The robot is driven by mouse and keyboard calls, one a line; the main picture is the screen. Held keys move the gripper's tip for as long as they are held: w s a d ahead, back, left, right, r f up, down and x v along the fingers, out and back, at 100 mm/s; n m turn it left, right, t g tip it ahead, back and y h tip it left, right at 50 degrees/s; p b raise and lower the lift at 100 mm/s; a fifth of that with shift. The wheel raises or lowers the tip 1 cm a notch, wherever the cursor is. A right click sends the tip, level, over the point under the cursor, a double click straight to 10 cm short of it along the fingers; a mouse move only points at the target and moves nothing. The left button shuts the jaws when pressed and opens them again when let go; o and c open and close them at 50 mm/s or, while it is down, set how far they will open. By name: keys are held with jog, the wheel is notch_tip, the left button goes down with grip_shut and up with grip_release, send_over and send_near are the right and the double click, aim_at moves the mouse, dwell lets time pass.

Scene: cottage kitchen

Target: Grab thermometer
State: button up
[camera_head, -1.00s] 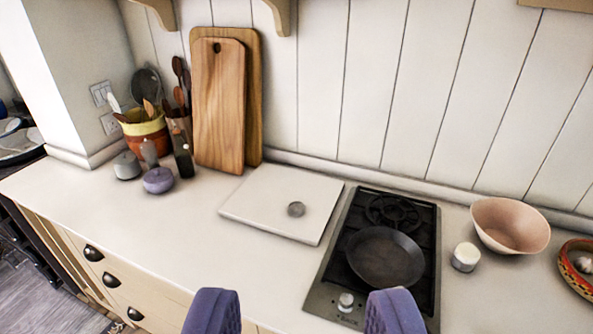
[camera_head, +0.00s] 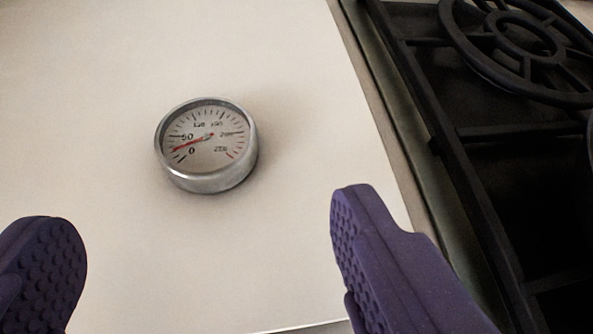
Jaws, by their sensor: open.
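The thermometer (camera_head: 207,146) is a round metal dial with a pale face, numbers and a red needle. It lies face up on a flat white board (camera_head: 90,120), left of the picture's middle. My gripper (camera_head: 205,250) is open, with its two purple, studded fingers wide apart and nothing between their tips. The thermometer appears ahead of the fingertips, above the gap between them in the picture. The fingers do not appear to touch it.
A black gas hob (camera_head: 440,130) with raised grates stands close on the right, beside the board's right edge. The board around the thermometer is clear.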

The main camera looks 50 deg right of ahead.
aim_at(204, 145)
jog(key=b+x, duration=0.1)
jog(key=x, duration=0.3)
jog(key=b+x, duration=0.2)
jog(key=x, duration=0.2)
jog(key=shift+w+a, duration=0.1)
jog(key=shift+a, duration=0.15)
jog(key=shift+r, duration=0.2)
jog(key=c, duration=1.1)
jog(key=shift+c, duration=0.2)
